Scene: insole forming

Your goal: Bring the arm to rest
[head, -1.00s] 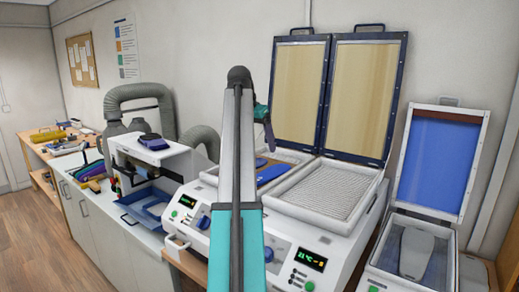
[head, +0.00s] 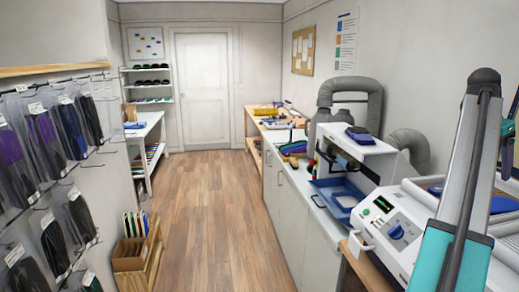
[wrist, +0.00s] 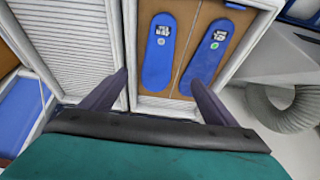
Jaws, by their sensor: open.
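My arm (head: 460,190) rises at the right edge of the head view. In the wrist view my gripper (wrist: 158,88) is open, its two dark fingers apart with nothing between them. Two blue insoles (wrist: 158,55) (wrist: 209,48) lie side by side on a brown sheet in a white-rimmed tray (wrist: 262,22), beyond the fingertips. A ribbed white bed (wrist: 70,50) lies to the left of that tray. The contact between fingers and tray cannot be judged, but no insole is held.
The white heating machine (head: 385,225) stands close by my arm at the right. A bench with a blue tray (head: 338,196) and grey hoses (head: 350,88) runs along the right wall. Hanging packs (head: 40,135) line the left. The wooden floor (head: 200,210) between is clear.

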